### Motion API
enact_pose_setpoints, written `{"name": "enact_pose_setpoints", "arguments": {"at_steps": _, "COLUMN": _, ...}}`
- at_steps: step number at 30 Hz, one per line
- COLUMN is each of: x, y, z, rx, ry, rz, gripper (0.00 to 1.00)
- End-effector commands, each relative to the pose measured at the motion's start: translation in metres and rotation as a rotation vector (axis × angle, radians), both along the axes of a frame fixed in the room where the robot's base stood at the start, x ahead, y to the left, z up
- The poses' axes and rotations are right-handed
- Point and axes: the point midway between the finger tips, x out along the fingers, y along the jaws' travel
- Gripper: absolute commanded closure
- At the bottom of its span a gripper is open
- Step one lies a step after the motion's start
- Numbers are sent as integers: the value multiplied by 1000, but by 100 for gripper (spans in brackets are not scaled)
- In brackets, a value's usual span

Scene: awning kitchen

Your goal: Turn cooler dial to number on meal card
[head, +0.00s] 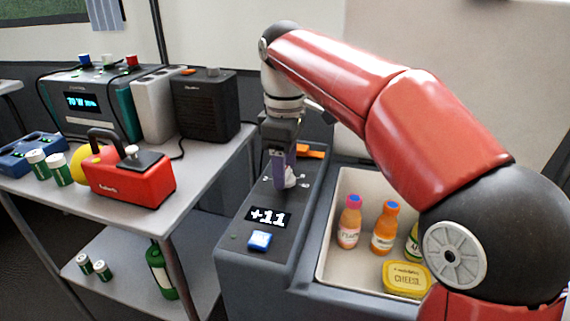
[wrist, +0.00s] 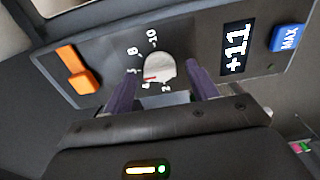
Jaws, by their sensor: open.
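My gripper (head: 284,170) is over the panel, pointing down. Its purple fingers (wrist: 161,75) are apart, one on each side of the dial. I cannot tell whether they touch it. The display also shows in the wrist view (wrist: 236,48). I cannot make out a meal card in either view.
The panel also bears a blue MAX button (head: 260,240) and an orange switch (wrist: 72,69). The open cooler bin (head: 327,262) holds bottles and a yellow cheese tub (head: 407,278). A cart (head: 205,180) at left carries a red radio-like box (head: 128,182) and a black speaker (head: 207,106).

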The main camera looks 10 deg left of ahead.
Motion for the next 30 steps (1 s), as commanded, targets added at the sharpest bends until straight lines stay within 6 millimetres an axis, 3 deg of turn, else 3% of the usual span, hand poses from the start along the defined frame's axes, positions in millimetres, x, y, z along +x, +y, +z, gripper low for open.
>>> {"name": "enact_pose_setpoints", "arguments": {"at_steps": 2, "x": 0, "y": 0, "z": 0, "rx": 0, "ry": 0, "rz": 0, "gripper": 42}}
{"name": "enact_pose_setpoints", "arguments": {"at_steps": 12, "x": 0, "y": 0, "z": 0, "rx": 0, "ry": 0, "rz": 0, "gripper": 86}}
{"name": "enact_pose_setpoints", "arguments": {"at_steps": 22, "x": 0, "y": 0, "z": 3, "rx": 0, "ry": -1, "rz": -45, "gripper": 86}}
{"name": "enact_pose_setpoints", "arguments": {"at_steps": 30, "x": 0, "y": 1, "z": 5, "rx": -2, "ry": 1, "rz": -215, "gripper": 86}}
